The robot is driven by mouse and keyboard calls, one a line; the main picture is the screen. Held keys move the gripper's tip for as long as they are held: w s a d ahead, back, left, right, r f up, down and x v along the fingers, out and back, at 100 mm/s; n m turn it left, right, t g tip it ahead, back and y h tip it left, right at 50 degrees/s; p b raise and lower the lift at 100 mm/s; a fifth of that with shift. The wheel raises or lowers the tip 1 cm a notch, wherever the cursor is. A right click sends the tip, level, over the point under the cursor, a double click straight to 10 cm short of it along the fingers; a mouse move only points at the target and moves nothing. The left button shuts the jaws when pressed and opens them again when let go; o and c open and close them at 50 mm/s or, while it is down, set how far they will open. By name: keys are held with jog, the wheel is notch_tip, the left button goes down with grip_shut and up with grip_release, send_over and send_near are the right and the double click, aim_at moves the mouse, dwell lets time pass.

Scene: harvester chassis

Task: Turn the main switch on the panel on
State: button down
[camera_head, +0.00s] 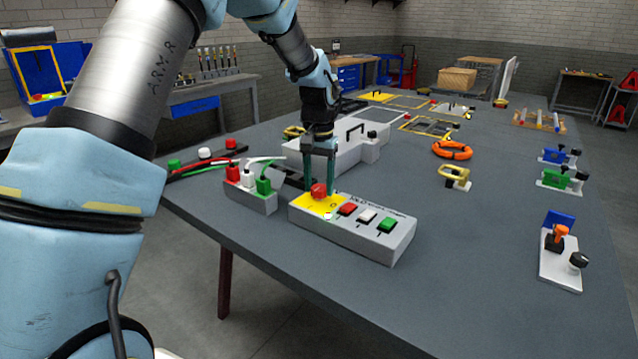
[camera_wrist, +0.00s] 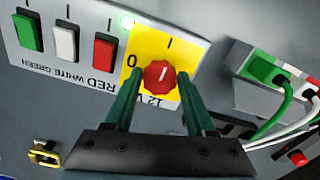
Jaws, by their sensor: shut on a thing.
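The panel (camera_head: 352,231) is a grey box on the table, with a yellow plate at its left end. The main switch (camera_wrist: 160,77) is a round red knob on that plate, and it also shows in the head view (camera_head: 319,190). Its pale line points roughly towards the I mark, away from the 0. My gripper (camera_wrist: 158,84) comes from above, with its green fingers on either side of the knob and shut on it. A small lamp (camera_wrist: 127,22) at the plate's corner glows pale green.
Red, white and green rocker switches (camera_head: 367,215) sit along the panel to the right. A connector block (camera_head: 250,192) with cables stands just left of it. An orange cable ring (camera_head: 452,150) and a fixture (camera_head: 560,250) lie farther right. The table between is clear.

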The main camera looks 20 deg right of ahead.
aim_at(319, 188)
jog(key=shift+c, duration=1.2)
grip_release()
notch_tip(319, 188, up, 11)
jog(key=b, duration=0.2)
jog(key=a+f+n, duration=0.2)
jog(key=a+f, duration=0.1)
jog(key=a, duration=0.8)
jog(key=a+f+n, duration=0.2)
jog(key=a, duration=0.9)
jog(key=s+a+f+n+t, duration=0.1)
jog(key=s+a+f+n, duration=0.3)
jog(key=s+a, duration=0.7)
jog(key=a+f, duration=0.1)
jog(key=a, duration=0.2)
jog(key=shift+a+t, duration=0.2)
jog(key=shift+t, duration=0.1)
